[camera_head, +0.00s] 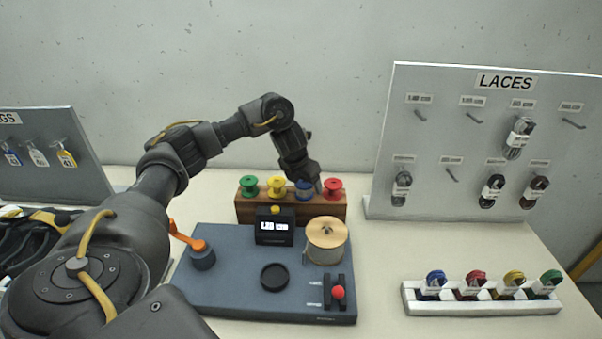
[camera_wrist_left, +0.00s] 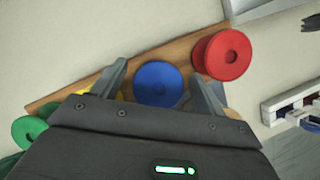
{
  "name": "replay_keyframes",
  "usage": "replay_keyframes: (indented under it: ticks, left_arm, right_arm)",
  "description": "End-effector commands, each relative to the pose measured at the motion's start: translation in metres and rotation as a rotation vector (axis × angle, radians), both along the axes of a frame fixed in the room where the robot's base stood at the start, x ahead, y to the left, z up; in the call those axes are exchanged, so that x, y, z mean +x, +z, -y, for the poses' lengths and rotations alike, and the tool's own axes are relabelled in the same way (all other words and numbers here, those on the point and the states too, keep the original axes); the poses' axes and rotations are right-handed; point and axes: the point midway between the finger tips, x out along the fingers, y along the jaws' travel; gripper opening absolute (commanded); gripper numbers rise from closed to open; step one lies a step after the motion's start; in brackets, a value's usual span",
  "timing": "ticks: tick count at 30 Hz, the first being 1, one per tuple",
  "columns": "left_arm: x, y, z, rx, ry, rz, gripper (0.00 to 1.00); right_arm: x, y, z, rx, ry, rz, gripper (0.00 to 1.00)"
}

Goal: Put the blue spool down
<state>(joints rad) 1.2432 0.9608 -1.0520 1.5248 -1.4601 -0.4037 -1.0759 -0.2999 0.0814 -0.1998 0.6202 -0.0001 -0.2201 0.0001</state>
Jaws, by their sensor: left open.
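The blue spool (camera_head: 304,187) sits on the wooden rack (camera_head: 290,212) between the yellow and red spools. In the left wrist view the blue spool (camera_wrist_left: 158,84) lies between the two fingers of my left gripper (camera_wrist_left: 160,80). The fingers are apart, with a gap visible beside the spool. In the head view my left gripper (camera_head: 306,176) is over the blue spool from above and hides part of it. My right gripper is not in view.
Beside it on the rack are a red spool (camera_head: 333,187), a yellow spool (camera_head: 276,186) and a green spool (camera_head: 249,185). A blue-grey machine base (camera_head: 225,290) with a cream spool (camera_head: 326,238) stands in front. A laces board (camera_head: 440,130) and white lace tray (camera_head: 480,308) stand at right.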

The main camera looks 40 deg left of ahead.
Motion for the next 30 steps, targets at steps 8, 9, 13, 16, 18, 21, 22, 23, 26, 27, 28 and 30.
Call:
replay_keyframes:
  ticks: [8,9,13,16,18,21,22,23,26,27,28,30]
  left_arm:
    - [-0.020,0.057,0.000,0.004,-0.001,0.007,0.73]
    - [-0.023,0.064,0.000,0.003,-0.001,0.005,0.73]
    - [-0.033,0.085,0.001,0.003,0.000,0.005,0.73]
    - [-0.038,0.096,0.002,0.001,0.000,0.003,0.73]
    - [-0.041,0.102,0.002,0.002,0.001,0.003,0.73]
    - [-0.043,0.107,0.002,0.000,0.001,0.001,0.73]
    - [-0.044,0.107,0.002,0.000,0.001,0.000,0.73]
    - [-0.044,0.108,0.002,0.000,0.001,0.000,0.73]
    - [-0.045,0.108,0.002,0.000,0.001,0.000,0.73]
    - [-0.045,0.108,0.002,0.000,0.001,0.000,0.73]
    - [-0.045,0.108,0.002,0.000,0.001,0.000,0.73]
    - [-0.045,0.108,0.002,0.000,0.001,0.000,0.73]
  right_arm:
    - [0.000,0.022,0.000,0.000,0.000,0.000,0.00]
    - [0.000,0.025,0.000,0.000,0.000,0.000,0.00]
    - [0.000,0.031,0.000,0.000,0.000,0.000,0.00]
    - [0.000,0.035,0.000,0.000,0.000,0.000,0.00]
    - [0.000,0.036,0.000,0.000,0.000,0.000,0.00]
    - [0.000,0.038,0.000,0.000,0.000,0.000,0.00]
    - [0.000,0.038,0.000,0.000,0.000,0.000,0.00]
    - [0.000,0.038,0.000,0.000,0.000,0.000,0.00]
    - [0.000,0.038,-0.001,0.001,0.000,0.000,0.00]
    - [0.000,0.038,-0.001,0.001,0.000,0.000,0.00]
    - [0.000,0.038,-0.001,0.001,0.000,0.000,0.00]
    - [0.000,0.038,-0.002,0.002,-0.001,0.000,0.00]
